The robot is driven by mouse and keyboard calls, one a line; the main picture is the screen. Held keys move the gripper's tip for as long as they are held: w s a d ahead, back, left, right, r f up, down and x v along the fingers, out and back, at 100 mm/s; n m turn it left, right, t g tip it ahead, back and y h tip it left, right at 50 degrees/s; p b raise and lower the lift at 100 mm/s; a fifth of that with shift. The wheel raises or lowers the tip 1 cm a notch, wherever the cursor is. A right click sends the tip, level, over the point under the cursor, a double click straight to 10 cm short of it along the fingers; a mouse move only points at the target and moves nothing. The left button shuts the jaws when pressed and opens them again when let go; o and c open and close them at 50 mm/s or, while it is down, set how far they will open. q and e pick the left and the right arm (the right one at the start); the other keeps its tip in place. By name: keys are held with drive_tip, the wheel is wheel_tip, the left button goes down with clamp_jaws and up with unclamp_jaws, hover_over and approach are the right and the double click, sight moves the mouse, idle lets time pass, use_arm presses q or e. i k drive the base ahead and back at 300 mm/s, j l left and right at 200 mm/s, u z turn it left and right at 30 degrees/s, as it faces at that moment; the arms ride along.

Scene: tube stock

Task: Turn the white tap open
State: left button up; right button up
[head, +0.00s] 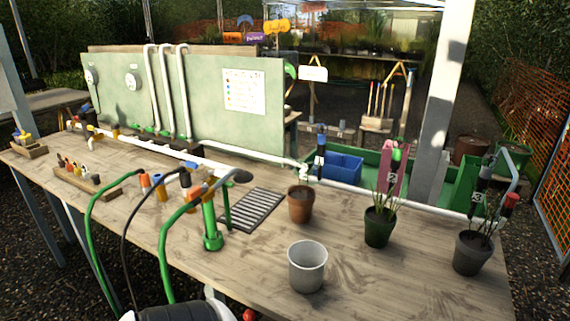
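A white pipe (350,189) runs along the back of the wooden table (347,238). A small white fitting (304,172) sits on it behind the terracotta pot (300,204). It may be the white tap, but it is too small to make out its handle or whether it is open. A dark upright piece with a blue band (320,143) stands close to this fitting. Small coloured fittings, including a yellowish one (90,131), sit near the pipe at the left. Neither of my grippers can be made out in the head view.
A grey pot (307,268) stands near the front; two potted plants (379,229) (472,254) stand to the right. A dark slatted grate (256,209) lies mid-table beside a green stand (211,228). Green and black hoses (162,262) arch over the front left. A green panel (208,95) stands behind.

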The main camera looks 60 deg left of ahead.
sight(220, 173)
drive_tip(key=u, duration=2.4)
drive_tip(key=i+l+u, duration=0.1)
drive_tip(key=u, duration=0.3)
drive_tip(key=i+l+u, duration=0.15)
drive_tip(key=u, duration=0.25)
